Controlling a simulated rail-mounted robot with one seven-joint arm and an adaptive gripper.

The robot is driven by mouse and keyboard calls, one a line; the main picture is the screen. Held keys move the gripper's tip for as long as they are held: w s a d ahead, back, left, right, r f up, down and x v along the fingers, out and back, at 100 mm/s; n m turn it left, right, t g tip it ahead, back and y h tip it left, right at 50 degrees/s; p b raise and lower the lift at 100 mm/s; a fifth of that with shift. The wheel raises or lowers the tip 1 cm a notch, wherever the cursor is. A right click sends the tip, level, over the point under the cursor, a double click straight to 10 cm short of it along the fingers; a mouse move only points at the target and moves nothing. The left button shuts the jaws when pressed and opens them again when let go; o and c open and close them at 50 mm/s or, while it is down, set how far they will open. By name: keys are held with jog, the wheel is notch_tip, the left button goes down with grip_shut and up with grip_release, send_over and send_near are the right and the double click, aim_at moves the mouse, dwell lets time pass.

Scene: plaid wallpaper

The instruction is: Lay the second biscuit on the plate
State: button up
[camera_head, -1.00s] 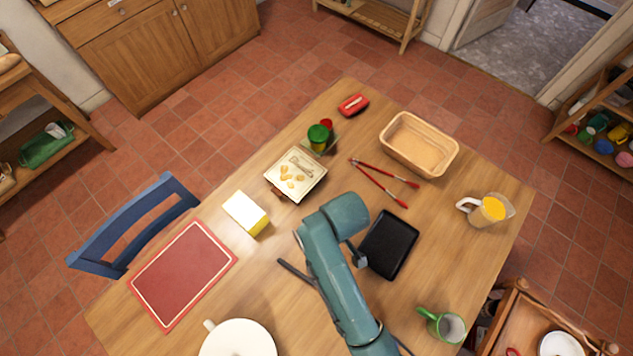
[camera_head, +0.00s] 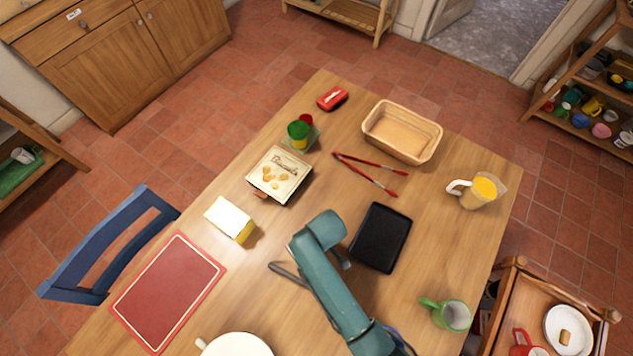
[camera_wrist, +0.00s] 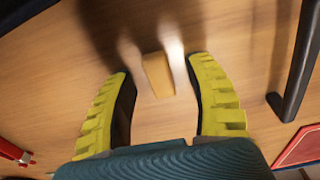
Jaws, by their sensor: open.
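A small tan block that looks like a biscuit (camera_wrist: 158,75) lies on the wooden table in the wrist view. My gripper (camera_wrist: 157,66) is open, with its yellow fingers on either side of the block and not visibly closed on it. The arm covers this spot in the head view, and the fingers are hidden there. A white plate (camera_head: 556,345) stands on the wooden trolley at the lower right, with one tan biscuit (camera_head: 566,338) on it. A biscuit box (camera_head: 284,166) with a printed label lies on the table.
A black tray (camera_head: 381,238) and a dark bar (camera_head: 287,275) lie close to the arm. Red tongs (camera_head: 372,173), a basket (camera_head: 402,132), a juice jug (camera_head: 478,192) and a green mug (camera_head: 447,313) are also on the table. A red mug (camera_head: 527,344) is beside the plate.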

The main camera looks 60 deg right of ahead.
grip_shut()
jog(key=shift+r, duration=0.15)
